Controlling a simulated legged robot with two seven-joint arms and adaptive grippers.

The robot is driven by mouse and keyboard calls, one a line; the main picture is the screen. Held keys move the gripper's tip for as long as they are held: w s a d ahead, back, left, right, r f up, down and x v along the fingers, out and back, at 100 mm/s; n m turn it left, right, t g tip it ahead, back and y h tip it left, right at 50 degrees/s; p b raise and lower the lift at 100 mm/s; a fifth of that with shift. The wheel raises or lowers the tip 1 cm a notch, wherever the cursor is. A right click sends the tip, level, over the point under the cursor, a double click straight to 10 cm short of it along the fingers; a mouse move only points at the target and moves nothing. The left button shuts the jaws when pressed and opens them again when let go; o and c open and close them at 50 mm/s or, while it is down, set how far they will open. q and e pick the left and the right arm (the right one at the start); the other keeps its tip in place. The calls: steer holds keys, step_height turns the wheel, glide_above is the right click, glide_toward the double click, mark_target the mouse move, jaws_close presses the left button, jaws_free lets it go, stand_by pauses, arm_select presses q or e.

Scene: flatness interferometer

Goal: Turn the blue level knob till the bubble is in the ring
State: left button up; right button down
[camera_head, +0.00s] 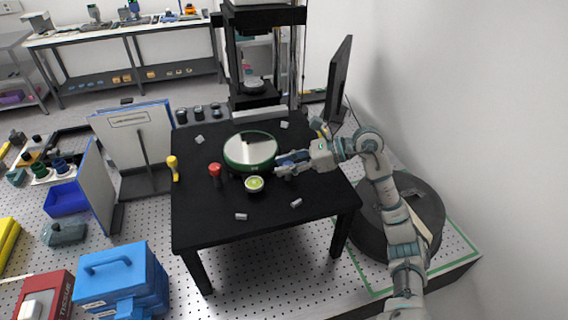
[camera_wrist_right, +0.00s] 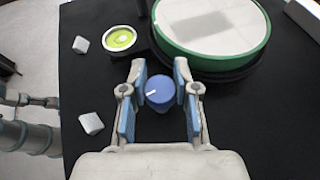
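The blue level knob (camera_wrist_right: 160,92) is round and upright, with a white pointer mark on its top toward the left in the wrist view. My right gripper (camera_wrist_right: 160,66) has its two fingers on either side of the knob, with narrow gaps visible. In the head view, my right gripper (camera_head: 281,166) is at the right of the round green-rimmed plate (camera_head: 235,164) and largely hides the knob. The bubble level (camera_wrist_right: 120,39) has a white rim and a yellow-green vial with a pale spot near its middle. Its ring is too small to read. My left gripper is not in view.
The instrument sits on a black table (camera_head: 205,225). A red-topped knob (camera_head: 214,170) and a yellow piece (camera_head: 173,166) are to its left. Small grey blocks (camera_head: 241,216) lie about the tabletop. A dark monitor (camera_head: 341,80) stands at the back right.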

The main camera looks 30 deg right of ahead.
steer(key=shift+s+d+f, duration=0.1)
steer(key=shift+s+d, duration=0.05)
steer(key=shift+d, duration=0.2)
steer(key=shift+m+h, duration=0.3)
steer(key=shift+m+t+h+b, duration=0.8)
steer(key=shift+m+t+b, duration=0.3)
steer(key=shift+t, duration=0.1)
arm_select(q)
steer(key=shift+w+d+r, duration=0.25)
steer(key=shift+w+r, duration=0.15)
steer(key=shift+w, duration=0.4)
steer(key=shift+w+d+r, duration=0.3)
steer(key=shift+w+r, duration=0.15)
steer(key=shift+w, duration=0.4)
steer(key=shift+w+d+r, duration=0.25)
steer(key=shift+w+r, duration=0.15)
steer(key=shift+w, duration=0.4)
arm_select(e)
steer(key=shift+m+t+h, duration=0.3)
steer(key=shift+m+t, duration=0.1)
steer(key=c, duration=0.8)
jaws_free()
steer(key=shift+c, duration=0.2)
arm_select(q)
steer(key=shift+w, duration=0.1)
arm_select(e)
steer(key=shift+d, duration=0.1)
